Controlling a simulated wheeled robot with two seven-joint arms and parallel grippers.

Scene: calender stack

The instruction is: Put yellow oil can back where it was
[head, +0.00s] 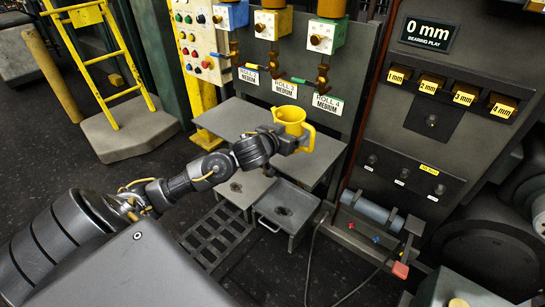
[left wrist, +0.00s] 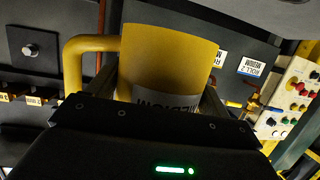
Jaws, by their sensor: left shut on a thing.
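The yellow oil can (head: 290,115) is held up in front of the roll panel, over the grey shelf (head: 225,118). It looks roughly upright, with its open top up and its handle on the right. My left gripper (head: 283,138) is shut on the can. In the left wrist view the can (left wrist: 168,50) fills the middle between the fingers of the gripper (left wrist: 160,95). Its handle shows at the left, and a white label reading MEDIUM is partly hidden by the gripper. I cannot tell if the can's base touches the shelf. My right gripper is not in view.
Taps with coloured boxes (head: 327,36) hang above the shelf. A button panel (head: 193,38) and yellow ladder stand left. The shelf's left part is bare.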

